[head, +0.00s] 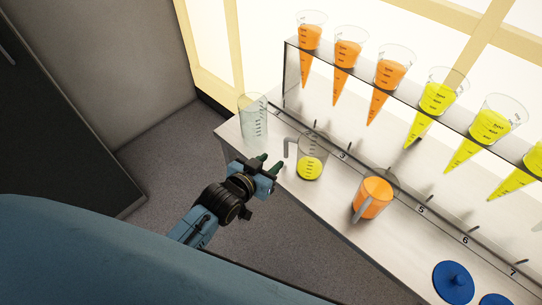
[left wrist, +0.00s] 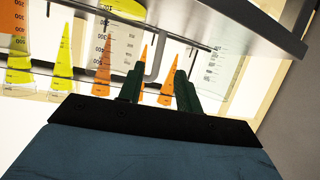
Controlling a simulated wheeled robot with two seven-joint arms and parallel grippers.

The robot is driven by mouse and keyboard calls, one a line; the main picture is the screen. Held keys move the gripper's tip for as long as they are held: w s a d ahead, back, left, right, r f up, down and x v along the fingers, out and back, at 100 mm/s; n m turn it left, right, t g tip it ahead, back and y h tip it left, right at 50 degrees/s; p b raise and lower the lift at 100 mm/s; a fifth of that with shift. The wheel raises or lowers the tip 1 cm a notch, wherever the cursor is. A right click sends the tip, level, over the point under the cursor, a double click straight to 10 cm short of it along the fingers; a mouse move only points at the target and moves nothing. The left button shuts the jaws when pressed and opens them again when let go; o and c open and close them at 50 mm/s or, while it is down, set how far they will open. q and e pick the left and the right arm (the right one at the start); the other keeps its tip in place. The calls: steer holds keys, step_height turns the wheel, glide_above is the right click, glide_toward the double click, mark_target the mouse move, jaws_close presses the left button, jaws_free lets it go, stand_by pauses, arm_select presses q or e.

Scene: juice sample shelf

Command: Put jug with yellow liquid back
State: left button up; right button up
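The jug with yellow liquid (head: 310,168) stands upright on the shelf's lower counter between the marks 2 and 3, with its grey handle (head: 287,149) toward the left. My left gripper (head: 269,162) is just left of the jug at the counter's front edge, its green fingers apart and empty. In the left wrist view, which is upside down, the jug (left wrist: 124,40) and its handle (left wrist: 154,62) show beyond the fingers. The handle lines up with the gap between the fingertips (left wrist: 156,82); it appears slightly ahead of them. My right gripper is out of view.
An empty clear beaker (head: 253,115) stands at the counter's left end. A jug with orange liquid (head: 373,197) stands to the right. Several orange and yellow cones hang in the rack (head: 415,88) behind. Blue lids (head: 453,282) lie at lower right. Counter (head: 335,205) between the jugs is clear.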

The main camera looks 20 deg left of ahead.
arm_select(q)
steer(key=shift+s+a+r, duration=0.1)
steer(key=shift+s+r, duration=0.05)
steer(key=shift+s, duration=0.3)
steer(key=s+a+f+g, duration=0.15)
steer(key=s+f, duration=0.25)
steer(key=f, duration=0.4)
steer(key=s+a+f+g+y, duration=0.1)
steer(key=s+f+g, duration=0.2)
steer(key=s+f, duration=0.3)
steer(key=s+a+f+g, duration=0.1)
steer(key=s+f+g, duration=0.15)
steer(key=f, duration=0.65)
steer(key=s+a+f+g, duration=0.1)
steer(key=s+f, duration=0.3)
steer(key=s, duration=0.5)
steer(key=s+a+f+g+y, duration=0.1)
steer(key=s+a+f+g, duration=0.1)
steer(key=s+f, duration=0.3)
steer(key=s+a+f+g, duration=0.1)
steer(key=s+f, duration=0.3)
steer(key=s, duration=0.9)
steer(key=shift+a+f+m+g+y, duration=0.2)
steer(key=shift+a+m+g+y, duration=0.15)
steer(key=shift+g, duration=0.35)
steer(key=shift+s+d, duration=0.1)
steer(key=shift+s, duration=0.1)
